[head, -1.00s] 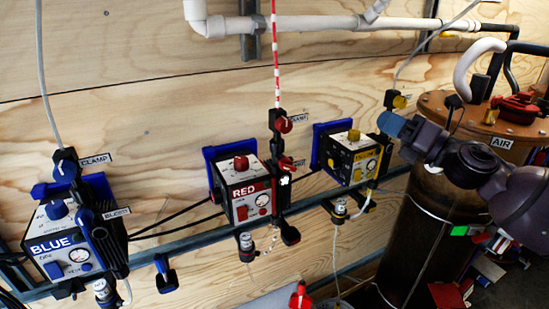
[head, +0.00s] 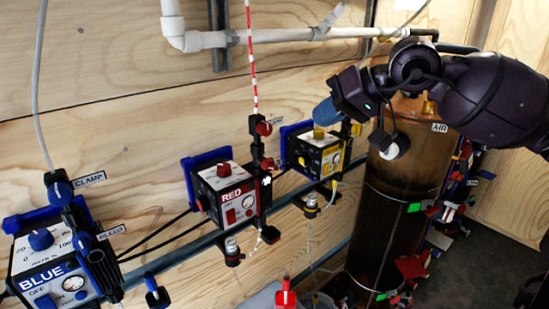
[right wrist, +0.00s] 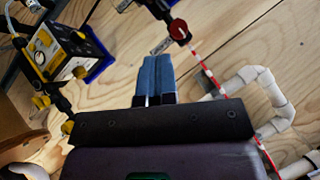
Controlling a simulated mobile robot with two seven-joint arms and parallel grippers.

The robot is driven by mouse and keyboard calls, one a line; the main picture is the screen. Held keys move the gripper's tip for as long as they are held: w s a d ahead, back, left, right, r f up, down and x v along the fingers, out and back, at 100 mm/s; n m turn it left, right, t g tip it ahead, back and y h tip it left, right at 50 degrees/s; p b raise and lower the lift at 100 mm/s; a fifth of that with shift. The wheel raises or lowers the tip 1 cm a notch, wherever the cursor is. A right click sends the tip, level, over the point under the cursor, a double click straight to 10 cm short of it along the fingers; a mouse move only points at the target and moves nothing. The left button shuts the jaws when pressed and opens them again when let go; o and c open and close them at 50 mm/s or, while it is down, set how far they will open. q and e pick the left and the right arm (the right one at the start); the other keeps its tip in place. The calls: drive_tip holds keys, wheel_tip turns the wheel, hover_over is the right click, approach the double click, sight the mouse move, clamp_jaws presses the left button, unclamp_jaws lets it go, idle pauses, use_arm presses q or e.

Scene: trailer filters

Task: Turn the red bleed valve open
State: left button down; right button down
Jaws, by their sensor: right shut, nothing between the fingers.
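The red bleed valve (head: 268,163) is a small red handle on a black fitting beside the red pump box (head: 230,192), below the red clamp knob (head: 263,128). A red-and-white hose rises from the clamp. My right gripper (head: 322,112) is shut and empty, its blue fingers in front of the yellow box's top, right of the red valves and apart from them. In the right wrist view the shut blue fingers (right wrist: 157,78) point up toward the red clamp knob (right wrist: 179,30); I cannot make out the bleed handle there. My left gripper is not in view.
The yellow box (head: 318,155) is close to my right fingers. The blue box (head: 60,265) sits at far left. A white pipe (head: 270,36) runs along the plywood wall above. A brown air tank (head: 405,175) stands at right, below my right arm.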

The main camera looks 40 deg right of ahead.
drive_tip(key=n, duration=0.1)
drive_tip(key=b, duration=0.5)
hover_over(268, 163)
drive_tip(key=s+d, duration=0.2)
drive_tip(key=d, duration=0.1)
drive_tip(key=shift+f, duration=3.3)
drive_tip(key=shift+a+f, duration=0.35)
drive_tip(key=shift+f, duration=0.3)
drive_tip(key=shift+a+f, duration=0.3)
drive_tip(key=shift+f, duration=0.3)
drive_tip(key=shift+s+a+f, duration=0.1)
drive_tip(key=shift+a+f, duration=0.15)
drive_tip(key=shift+f, duration=0.15)
